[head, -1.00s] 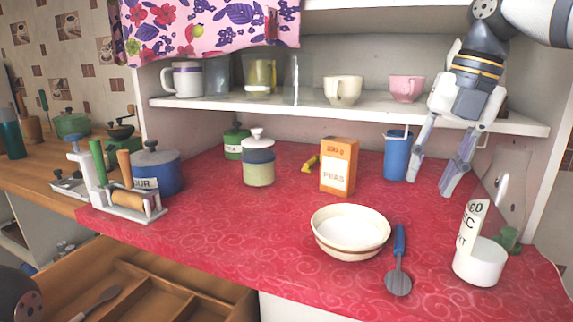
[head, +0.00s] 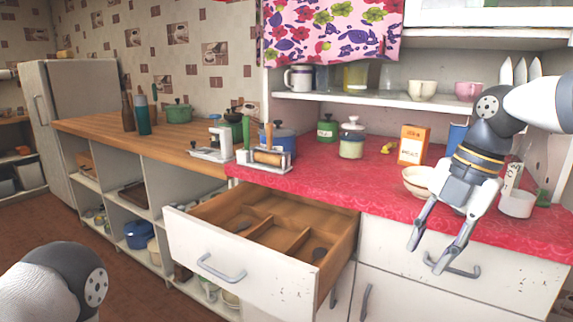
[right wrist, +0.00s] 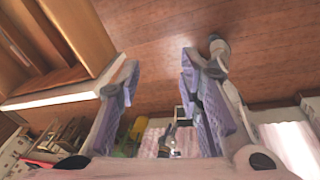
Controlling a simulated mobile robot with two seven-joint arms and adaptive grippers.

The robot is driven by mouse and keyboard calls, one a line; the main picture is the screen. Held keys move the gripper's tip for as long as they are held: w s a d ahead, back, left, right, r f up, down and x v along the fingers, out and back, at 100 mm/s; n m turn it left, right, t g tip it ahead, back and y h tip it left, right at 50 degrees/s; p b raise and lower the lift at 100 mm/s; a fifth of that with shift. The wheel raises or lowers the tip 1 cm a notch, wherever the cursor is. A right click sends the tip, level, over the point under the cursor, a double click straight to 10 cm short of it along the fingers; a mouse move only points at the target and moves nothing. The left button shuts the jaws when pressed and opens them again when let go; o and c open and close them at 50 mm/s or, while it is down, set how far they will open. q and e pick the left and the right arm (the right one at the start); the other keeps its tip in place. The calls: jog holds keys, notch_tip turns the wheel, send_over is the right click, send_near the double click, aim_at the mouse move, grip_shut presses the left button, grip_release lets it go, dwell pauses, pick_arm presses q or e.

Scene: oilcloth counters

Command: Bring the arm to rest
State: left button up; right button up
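My right gripper (head: 427,257) is open and empty, with its fingers apart and pointing down. In the head view it hangs in front of the red counter's front edge, over the white drawer fronts, and its arm comes in from the right. It also shows open in the right wrist view (right wrist: 158,66), with nothing between the fingers. Part of my left arm (head: 62,285) shows at the bottom left, but its gripper is out of view. My right arm partly hides the bowl (head: 416,182) and the blue cup (head: 456,137).
An open drawer (head: 240,264) with wooden compartments sticks out left of my right gripper. The red counter (head: 340,192) holds several jars, an orange box (head: 413,144) and a white container (head: 516,204). The brown floor (head: 125,283) is clear before the left shelves.

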jog(key=s+a+f+m+g, duration=0.1)
jog(key=a+f+m, duration=0.15)
jog(key=f, duration=0.55)
jog(key=s+a+f+m, duration=0.2)
jog(key=f+m, duration=0.1)
jog(key=f, duration=0.5)
jog(key=s+a+f+m+g+y, duration=0.1)
jog(key=s+a+f+m, duration=0.2)
jog(key=s+f+m, duration=0.65)
pick_arm(q)
jog(key=shift+w+d, duration=0.25)
jog(key=shift+w, duration=0.15)
pick_arm(e)
jog(key=s+d+f+m+h, duration=0.1)
jog(key=s+d+f+m, duration=0.1)
jog(key=s, duration=0.6)
jog(key=s+d+f+m+h, duration=0.1)
jog(key=s+d+f+m, duration=0.2)
jog(key=s, duration=0.5)
jog(key=s+d+f+m+h, duration=0.1)
jog(key=s+d+f+m, duration=0.1)
jog(key=s+f+m, duration=0.2)
jog(key=s+m, duration=0.2)
jog(key=s, duration=0.2)
jog(key=shift+s+d+f+m+g+h, duration=0.25)
jog(key=shift+s+f+m+g+h, duration=0.05)
jog(key=shift+f+g, duration=0.1)
